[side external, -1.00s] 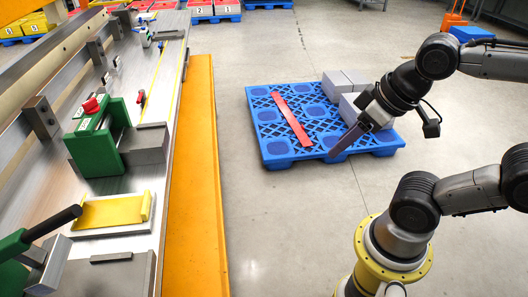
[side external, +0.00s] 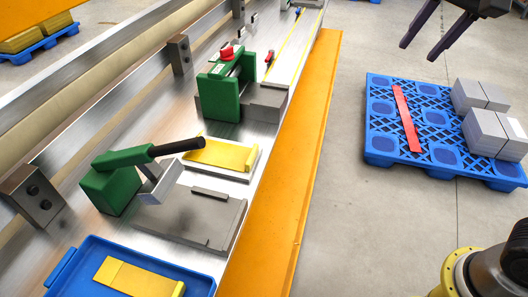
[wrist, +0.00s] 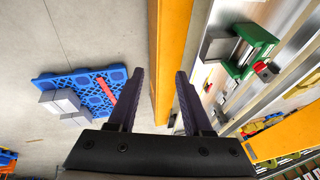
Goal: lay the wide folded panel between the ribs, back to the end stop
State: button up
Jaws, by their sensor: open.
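Two yellow panels show in the side view, and I cannot tell for sure which is the wide folded one. One yellow panel (side external: 222,154), with a raised edge at its right, lies on a pale plate on the bench. The other yellow panel (side external: 138,281), with a stepped left part, lies in a blue tray (side external: 197,285) at the bottom. A grey plate (side external: 188,220) with a raised bar stands between them; whether it carries the ribs and end stop is unclear. My gripper (side external: 418,51) is open and empty, high above the floor near the pallet; its fingers also show in the wrist view (wrist: 159,75).
A green toggle clamp (side external: 110,189) with a black handle stands beside the grey plate. A green press (side external: 220,95) with a red knob stands farther back. An orange guard rail (side external: 285,215) edges the bench. A blue pallet (side external: 385,158) holds a red strip (side external: 407,120) and grey blocks (side external: 487,130).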

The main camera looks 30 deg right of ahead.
jog(key=w+a+m, duration=0.1)
jog(key=w+a, duration=0.7)
jog(key=w, duration=0.2)
jog(key=n+g+h, duration=0.1)
jog(key=n+g, duration=0.1)
send_over(252, 153)
jog(key=a, duration=0.2)
jog(key=f, duration=1.5)
jog(key=s+f, duration=0.1)
jog(key=f, duration=0.6)
jog(key=shift+f, duration=0.2)
jog(key=shift+s+d+x, duration=0.15)
jog(key=shift+x, duration=1.25)
jog(key=shift+s+d+x, duration=0.15)
jog(key=shift+x, duration=1.3)
grip_shut()
